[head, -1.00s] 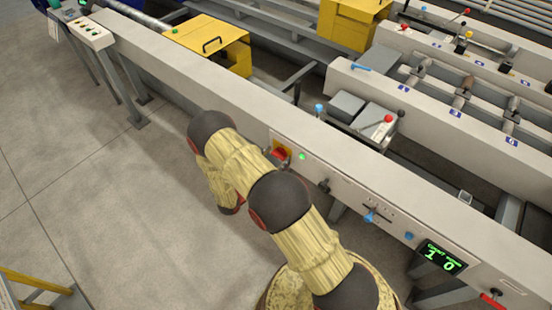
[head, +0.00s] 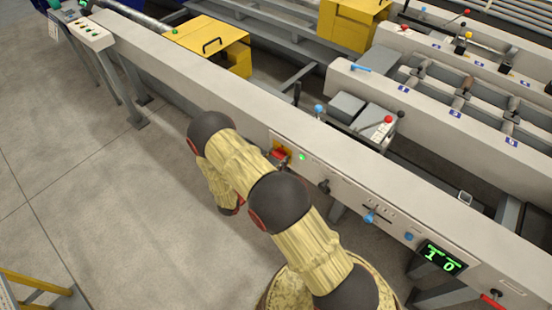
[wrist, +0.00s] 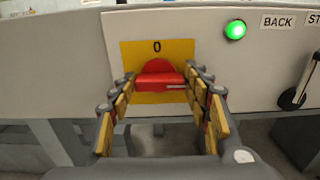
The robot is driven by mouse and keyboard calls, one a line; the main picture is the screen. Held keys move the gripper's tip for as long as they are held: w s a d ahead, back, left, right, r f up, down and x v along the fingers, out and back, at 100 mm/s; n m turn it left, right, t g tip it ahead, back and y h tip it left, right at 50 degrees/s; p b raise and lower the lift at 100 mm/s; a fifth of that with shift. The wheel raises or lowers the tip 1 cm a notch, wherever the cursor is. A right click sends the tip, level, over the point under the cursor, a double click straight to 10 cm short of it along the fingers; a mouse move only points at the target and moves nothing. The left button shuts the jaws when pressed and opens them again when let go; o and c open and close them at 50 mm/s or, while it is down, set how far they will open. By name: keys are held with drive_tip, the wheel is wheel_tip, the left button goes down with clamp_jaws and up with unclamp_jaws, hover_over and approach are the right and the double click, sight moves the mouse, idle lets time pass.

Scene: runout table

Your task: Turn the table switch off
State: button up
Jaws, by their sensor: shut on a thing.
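The table switch (wrist: 158,68) is a red rotary knob on a yellow plate (wrist: 182,49) marked "0" above it. In the wrist view its handle bar lies about level, with a white line toward its right end. My gripper (wrist: 160,80) has one finger at each end of the handle and is shut on it. In the head view the red switch (head: 281,153) shows just past my arm, on the front face of the long grey beam.
Right of the lamp are a black lever (head: 323,186), a blue lever (head: 370,216) and a green-lit display (head: 441,257). A "BACK" label (wrist: 277,21) stands near the black lever. Open floor (head: 110,210) lies left of my arm.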

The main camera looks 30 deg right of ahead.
drive_tip(key=n+p, duration=0.1)
drive_tip(key=n, duration=0.2)
drive_tip(key=shift+r+n+p, duration=0.1)
drive_tip(key=shift+n+p, duration=0.3)
drive_tip(key=n+p, duration=0.1)
drive_tip(key=n, duration=0.4)
drive_tip(key=shift+w+p, duration=0.2)
drive_tip(key=shift+p, duration=0.15)
drive_tip(key=n+p, duration=0.1)
drive_tip(key=n, duration=0.4)
drive_tip(key=shift+w+a, duration=0.1)
drive_tip(key=shift+n, duration=2)
drive_tip(key=shift+f+p, duration=0.2)
drive_tip(key=shift+p, duration=0.1)
drive_tip(key=o, duration=1.2)
drive_tip(key=shift+c, duration=0.2)
drive_tip(key=v, duration=1.2)
